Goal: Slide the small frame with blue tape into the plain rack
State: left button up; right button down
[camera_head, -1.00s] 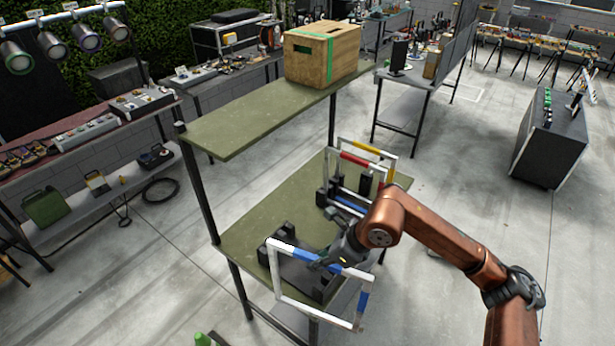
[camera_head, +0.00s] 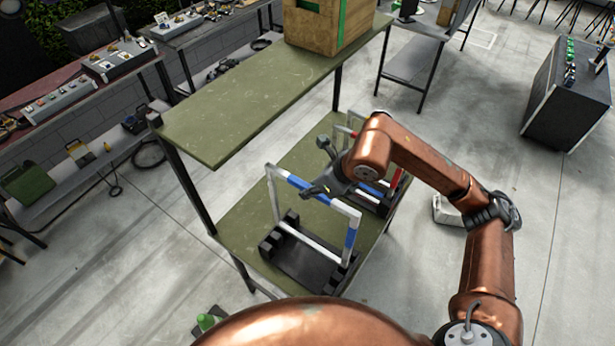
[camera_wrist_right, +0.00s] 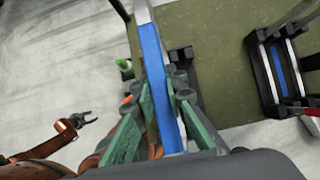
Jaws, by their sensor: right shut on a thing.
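The small white frame with blue tape (camera_head: 297,182) is upright at the near end of the green shelf, above or in the black plain rack (camera_head: 300,256). Its lower bar overlaps the rack's end blocks; I cannot tell whether it rests in the slots. My right gripper (camera_head: 318,191) is shut on the frame's top bar. My left gripper (camera_wrist_right: 84,119) shows small at the lower left there, apparently open and empty, away from the shelf.
Another black rack with a blue stripe (camera_wrist_right: 284,68) stands farther along the lower shelf. A frame with red tape (camera_head: 397,185) is partly hidden behind my right arm. The upper green shelf (camera_head: 235,115) bears a wooden crate (camera_head: 318,25). Bare shelf lies left of the plain rack.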

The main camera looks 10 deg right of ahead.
jog(key=shift+d+f, duration=0.1)
jog(key=shift+f, duration=0.4)
pick_arm(q)
notch_tip(320, 180, down, 7)
jog(key=s+b, duration=0.1)
jog(key=b, duration=0.6)
jog(key=shift+s, duration=0.15)
pick_arm(e)
notch_tip(320, 180, down, 11)
jog(key=shift+f, duration=0.2)
pick_arm(q)
jog(key=shift+f, duration=0.3)
pick_arm(e)
jog(key=shift+f, duration=0.2)
jog(key=c, duration=1.9)
grip_release()
jog(key=shift+s, duration=0.1)
